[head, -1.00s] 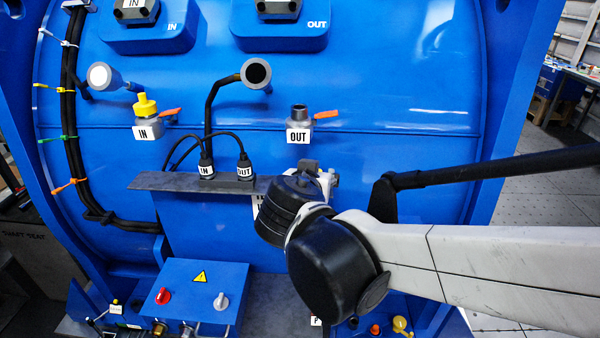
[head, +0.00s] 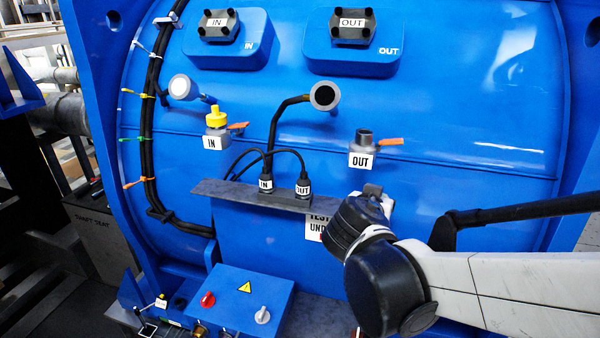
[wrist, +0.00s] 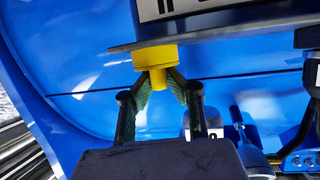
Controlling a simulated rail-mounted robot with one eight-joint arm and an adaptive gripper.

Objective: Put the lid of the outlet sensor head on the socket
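My gripper (wrist: 160,86) is shut on the narrow stem of a yellow lid (wrist: 155,58), whose wider end points away from the fingers. In the head view the fingers and lid are hidden behind my wrist, in front of the ledge's right end. The OUT socket (head: 363,136), a short dark open stub with an orange lever, stands just above my wrist. The round grey outlet sensor head (head: 325,96) sits on a bent black pipe to its upper left. The IN socket (head: 216,137) carries a yellow cap.
A grey ledge (head: 225,191) holds two plugs marked IN and OUT; in the wrist view it passes close beside the lid. A partly covered label (head: 317,226) hangs below the ledge. A blue box with knobs (head: 240,294) stands lower left. The blue drum face right of the OUT socket is clear.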

